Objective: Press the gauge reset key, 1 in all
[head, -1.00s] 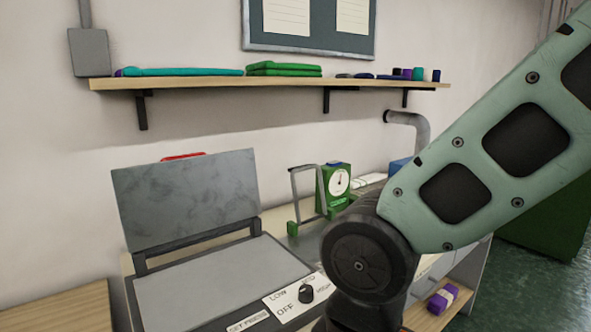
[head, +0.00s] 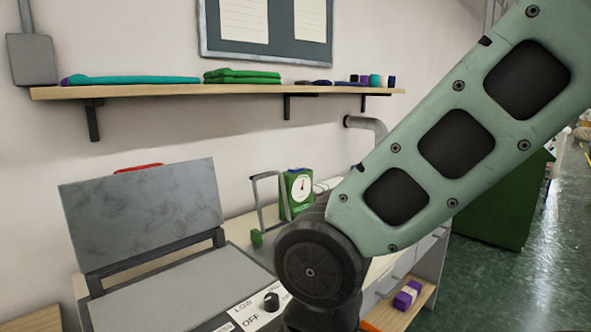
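A green gauge (head: 297,190) with a round white dial stands on the bench behind my arm, with a blue part on its top. A grey metal frame with a green foot (head: 257,238) stands just left of it. My arm's elbow covers the lower right of the gauge and the bench in front of it. I cannot make out which part is the reset key. My gripper is not in view; the arm runs down out of the bottom of the picture.
A flat press (head: 145,215) with a raised grey lid stands left on the bench, with a dark knob (head: 271,301) on its front panel. A wall shelf (head: 220,89) holds folded cloths. A purple bundle (head: 407,295) lies on a lower shelf. Green floor is open at right.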

